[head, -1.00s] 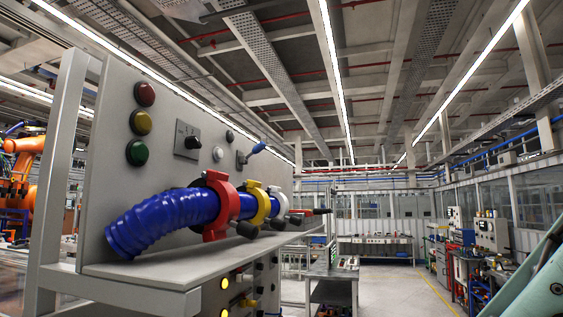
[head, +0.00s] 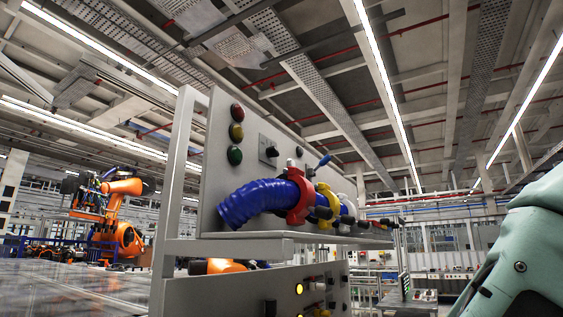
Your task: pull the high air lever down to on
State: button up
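A small lever with a blue handle (head: 324,161) sticks out of the upper grey panel (head: 218,128), to the right of a dark rotary switch (head: 268,150). Its handle slants up and to the right, and it looks small and far off. Its base is partly hidden by the clamps and hose in front. My gripper is out of view; only a teal part of my arm shows at the right edge, well apart from the panel.
A blue ribbed hose (head: 258,201) in a red clamp (head: 300,196) and a yellow clamp (head: 328,204) runs along the panel's shelf (head: 225,236). Red, yellow and green lamps sit left of the switch. An orange robot (head: 118,225) stands at the far left.

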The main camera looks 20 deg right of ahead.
aim_at(326, 158)
jog(key=i+l+u, duration=0.15)
jog(key=l+u, duration=1.1)
jog(key=i+l, duration=0.05)
jog(key=l, duration=0.05)
